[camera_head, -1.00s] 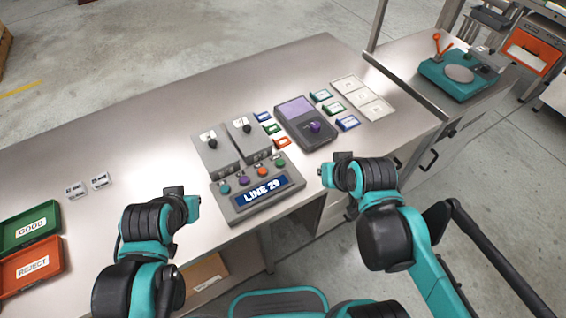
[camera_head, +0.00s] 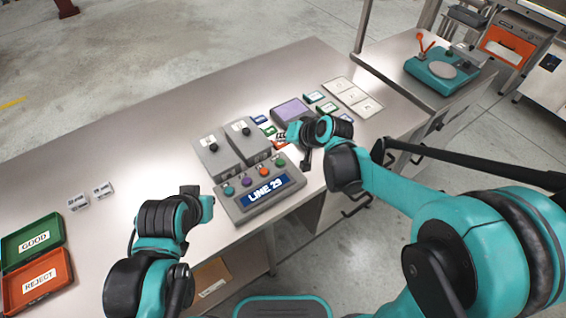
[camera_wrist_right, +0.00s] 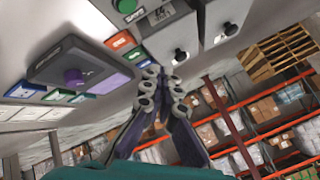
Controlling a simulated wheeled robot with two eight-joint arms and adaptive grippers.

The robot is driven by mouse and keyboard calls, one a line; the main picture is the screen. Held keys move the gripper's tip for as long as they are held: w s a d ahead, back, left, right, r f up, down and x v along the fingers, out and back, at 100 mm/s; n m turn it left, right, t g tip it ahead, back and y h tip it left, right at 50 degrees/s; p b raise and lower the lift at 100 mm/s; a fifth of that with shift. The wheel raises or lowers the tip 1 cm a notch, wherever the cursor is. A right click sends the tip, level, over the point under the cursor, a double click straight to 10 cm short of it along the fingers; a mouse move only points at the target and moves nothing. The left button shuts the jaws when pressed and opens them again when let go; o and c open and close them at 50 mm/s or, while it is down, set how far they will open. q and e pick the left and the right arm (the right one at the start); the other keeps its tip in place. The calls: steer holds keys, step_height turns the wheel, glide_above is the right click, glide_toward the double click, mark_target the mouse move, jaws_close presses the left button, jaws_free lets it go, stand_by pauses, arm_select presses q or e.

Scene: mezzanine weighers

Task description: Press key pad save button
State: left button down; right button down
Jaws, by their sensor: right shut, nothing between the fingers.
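The key pad (camera_head: 238,207) is a grey box near the table's front edge, with a blue LINE 29 display and a row of teal, purple, orange and green buttons. The green button (camera_head: 280,162) is at the right end of the row. In the right wrist view, a green button (camera_wrist_right: 126,5) labelled SAVE shows at the top edge. My right gripper (camera_head: 281,138) is over the table, just behind and right of the key pad; its fingers (camera_wrist_right: 166,72) are shut and empty, apart from the button. My left gripper (camera_head: 207,207) is left of the key pad; its fingers cannot be made out.
Two grey boxes with black knobs (camera_head: 220,160) stand directly behind the key pad. Green (camera_head: 8,262) and red trays are at left. The table's left middle is mostly clear.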

mark_target(282, 163)
steer(key=shift+f, duration=0.1)
stand_by(0.3)
step_height(282, 163, down, 9)
steer(key=b, duration=0.7)
steer(key=shift+r, duration=0.2)
stand_by(1.0)
steer(key=shift+f+b, duration=0.45)
steer(key=shift+f+b, duration=0.35)
steer(key=shift+f, duration=0.05)
stand_by(0.4)
steer(key=shift+r, duration=0.15)
stand_by(0.3)
steer(key=shift+r+p, duration=0.75)
